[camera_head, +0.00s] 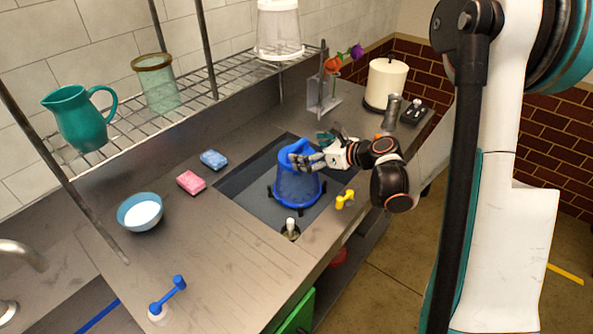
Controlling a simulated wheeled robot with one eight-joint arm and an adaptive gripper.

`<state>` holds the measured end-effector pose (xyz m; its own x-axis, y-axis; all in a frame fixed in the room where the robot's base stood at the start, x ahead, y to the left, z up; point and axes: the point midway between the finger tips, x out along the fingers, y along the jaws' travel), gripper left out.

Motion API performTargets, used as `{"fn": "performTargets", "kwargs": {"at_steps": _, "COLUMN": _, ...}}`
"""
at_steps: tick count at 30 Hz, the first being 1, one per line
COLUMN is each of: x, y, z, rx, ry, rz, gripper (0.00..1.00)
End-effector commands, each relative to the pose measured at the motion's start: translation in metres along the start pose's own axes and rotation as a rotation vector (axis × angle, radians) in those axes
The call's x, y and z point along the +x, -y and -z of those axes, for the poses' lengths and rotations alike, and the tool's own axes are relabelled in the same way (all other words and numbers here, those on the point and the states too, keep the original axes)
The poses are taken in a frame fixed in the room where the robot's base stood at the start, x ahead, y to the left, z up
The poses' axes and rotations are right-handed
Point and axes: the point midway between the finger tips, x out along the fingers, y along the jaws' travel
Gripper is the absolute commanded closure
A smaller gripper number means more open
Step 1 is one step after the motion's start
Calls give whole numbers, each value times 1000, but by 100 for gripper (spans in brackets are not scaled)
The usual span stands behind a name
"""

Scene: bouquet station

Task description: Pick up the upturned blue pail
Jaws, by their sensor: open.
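The upturned blue pail (297,188) stands mouth down on a dark mat (247,189) on the steel counter. Its narrow base is uppermost, and a blue handle shows near the top. My gripper (303,162) reaches in from the right at the height of the pail's upper part. It is open, with its fingers in front of and beside the top of the pail. I cannot tell whether the fingers touch it.
Blue (213,159) and pink (191,182) sponges and a blue bowl (140,212) lie left of the mat. A yellow tool (345,199) and a small bottle (290,229) stand near the front edge. A wire shelf (190,94) with a teal pitcher (80,122) hangs behind.

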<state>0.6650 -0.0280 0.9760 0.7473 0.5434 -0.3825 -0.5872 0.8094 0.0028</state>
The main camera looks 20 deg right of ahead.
Motion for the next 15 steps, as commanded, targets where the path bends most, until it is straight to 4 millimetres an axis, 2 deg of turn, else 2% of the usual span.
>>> {"fn": "performTargets", "kwargs": {"at_steps": 3, "x": 19, "y": 0, "z": 2, "rx": -3, "ry": -1, "rz": -1, "gripper": 0}}
{"fn": "performTargets", "kwargs": {"at_steps": 11, "x": 33, "y": 0, "z": 0, "rx": -2, "ry": -1, "rz": 0, "gripper": 0}}
{"fn": "performTargets", "kwargs": {"at_steps": 15, "x": 47, "y": 0, "z": 1, "rx": -3, "ry": 0, "rz": -2, "gripper": 0}}
